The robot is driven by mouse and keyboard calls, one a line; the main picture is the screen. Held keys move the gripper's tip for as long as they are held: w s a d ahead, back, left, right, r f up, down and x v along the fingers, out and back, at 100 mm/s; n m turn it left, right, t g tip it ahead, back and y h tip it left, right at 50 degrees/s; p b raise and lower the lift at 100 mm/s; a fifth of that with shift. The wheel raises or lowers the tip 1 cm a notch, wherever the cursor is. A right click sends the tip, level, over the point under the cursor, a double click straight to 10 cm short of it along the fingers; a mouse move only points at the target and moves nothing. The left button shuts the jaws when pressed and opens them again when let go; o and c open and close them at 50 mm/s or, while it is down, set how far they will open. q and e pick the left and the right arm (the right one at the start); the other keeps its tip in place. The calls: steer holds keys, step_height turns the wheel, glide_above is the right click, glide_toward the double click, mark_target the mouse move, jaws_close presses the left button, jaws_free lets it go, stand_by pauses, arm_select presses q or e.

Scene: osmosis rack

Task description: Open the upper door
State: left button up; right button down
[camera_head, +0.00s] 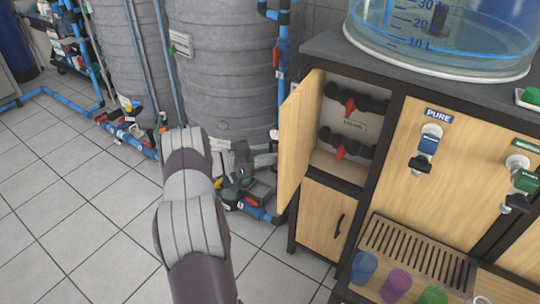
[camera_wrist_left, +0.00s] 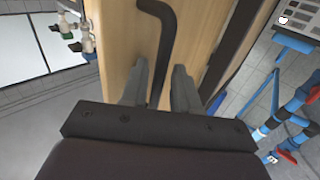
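The upper door (camera_head: 297,135) is a light wooden panel, swung open to the left of its compartment (camera_head: 348,130). In the left wrist view, the wooden door (camera_wrist_left: 203,32) carries a black bent handle (camera_wrist_left: 165,25). My left gripper (camera_wrist_left: 160,75) has its two grey fingers apart on either side of the handle, with a visible gap on the right. My right gripper is not in view.
The lower door (camera_head: 325,220) is closed. Red-handled valves (camera_head: 349,107) sit inside the open compartment. Grey tanks (camera_head: 225,70) and blue pipes (camera_head: 256,211) stand left of the cabinet, close behind my left gripper. Coloured cups (camera_head: 396,285) stand at the front right. Tiled floor (camera_head: 80,220) is clear at left.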

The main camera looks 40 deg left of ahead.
arm_select(q)
steer(key=shift+w+f, duration=0.1)
steer(key=shift+f, duration=0.05)
steer(key=v, duration=1.2)
steer(key=shift+s+a, duration=0.25)
steer(key=shift+s, duration=0.1)
